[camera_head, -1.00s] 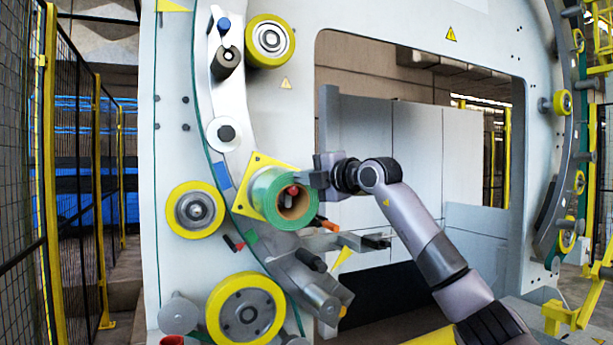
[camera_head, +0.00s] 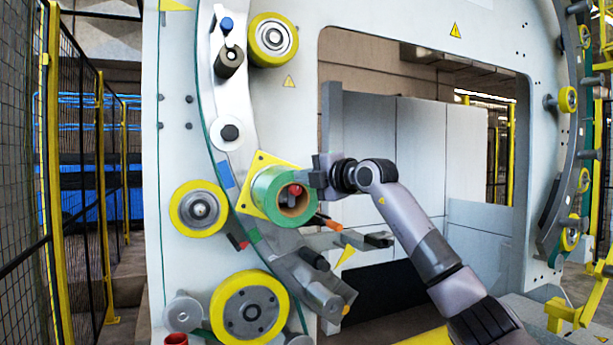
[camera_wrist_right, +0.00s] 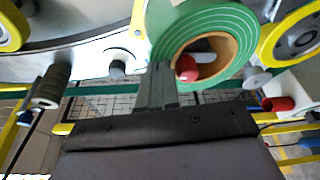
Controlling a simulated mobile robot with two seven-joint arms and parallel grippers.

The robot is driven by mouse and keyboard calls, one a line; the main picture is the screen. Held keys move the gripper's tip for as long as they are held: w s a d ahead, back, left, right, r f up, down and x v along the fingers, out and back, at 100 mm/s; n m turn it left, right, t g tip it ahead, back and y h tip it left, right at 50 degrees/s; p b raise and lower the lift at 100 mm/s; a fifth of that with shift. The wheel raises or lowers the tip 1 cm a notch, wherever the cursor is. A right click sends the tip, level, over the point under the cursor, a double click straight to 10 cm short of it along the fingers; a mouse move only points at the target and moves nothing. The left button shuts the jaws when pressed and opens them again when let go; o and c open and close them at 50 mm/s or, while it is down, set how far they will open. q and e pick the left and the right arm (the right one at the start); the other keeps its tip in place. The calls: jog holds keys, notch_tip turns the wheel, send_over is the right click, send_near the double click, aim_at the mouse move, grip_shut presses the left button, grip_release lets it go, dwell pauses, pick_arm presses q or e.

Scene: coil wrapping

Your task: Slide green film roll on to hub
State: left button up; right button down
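My right gripper (camera_head: 312,178) is at the roll's near right edge. In the right wrist view its fingers (camera_wrist_right: 157,85) are together, overlapping the roll's rim; whether they touch it is unclear. My left gripper is out of view.
A yellow-rimmed roller (camera_head: 198,208) is left of the roll, and a larger one (camera_head: 250,308) is below it. Orange-tipped (camera_head: 328,222) and grey metal parts (camera_head: 365,240) stick out below right. A wide opening (camera_head: 420,150) lies behind my right arm.

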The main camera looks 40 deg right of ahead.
jog(key=shift+w+d+f, duration=0.1)
jog(key=shift+w+d, duration=0.05)
jog(key=shift+w, duration=0.45)
jog(key=shift+w+d+f, duration=0.1)
jog(key=shift+w+d, duration=0.05)
jog(key=shift+w, duration=0.45)
jog(key=s+b, duration=0.5)
jog(key=s, duration=0.5)
jog(key=shift+a+r+b, duration=0.25)
jog(key=shift+a+b, duration=0.05)
jog(key=shift+a, duration=0.15)
dwell(0.6)
